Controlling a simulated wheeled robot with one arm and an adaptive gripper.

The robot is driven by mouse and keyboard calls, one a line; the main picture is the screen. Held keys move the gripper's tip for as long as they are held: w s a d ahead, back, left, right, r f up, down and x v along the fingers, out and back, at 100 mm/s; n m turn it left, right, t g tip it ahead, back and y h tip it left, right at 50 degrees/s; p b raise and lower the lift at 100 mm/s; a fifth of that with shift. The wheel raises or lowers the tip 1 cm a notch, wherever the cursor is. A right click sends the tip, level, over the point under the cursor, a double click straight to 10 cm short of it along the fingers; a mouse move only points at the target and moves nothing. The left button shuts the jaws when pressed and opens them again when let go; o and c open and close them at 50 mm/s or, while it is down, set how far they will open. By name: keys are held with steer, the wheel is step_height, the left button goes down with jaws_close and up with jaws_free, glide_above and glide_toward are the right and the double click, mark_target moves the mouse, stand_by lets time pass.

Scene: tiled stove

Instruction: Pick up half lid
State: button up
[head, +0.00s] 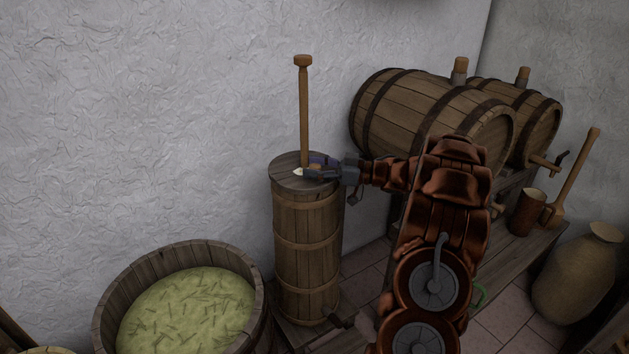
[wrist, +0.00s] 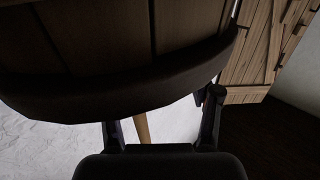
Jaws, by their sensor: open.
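A wooden lid (head: 285,164) covers the top of the tall staved churn (head: 306,250) in the head view. An upright wooden plunger stick (head: 303,105) rises from it. I cannot make out a seam between lid halves. My gripper (head: 303,171) is open at the lid's top, beside the foot of the stick, reaching in from the right and hiding part of the lid. In the wrist view the two fingers (wrist: 164,112) are apart, and a wooden pole (wrist: 142,128) shows between them. A large, dark-banded wooden body (wrist: 130,50) fills the top there; I cannot tell which thing it is.
A round tub (head: 112,306) of greenish contents stands left of the churn. A large barrel (head: 400,110) lies on its side behind my arm. A mug (head: 527,210) stands on the bench, and a jar (head: 575,272) stands at the right. The white wall is close behind the churn.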

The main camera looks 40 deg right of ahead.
steer(key=shift+c, duration=0.3)
jaws_close()
steer(key=shift+r, duration=0.1)
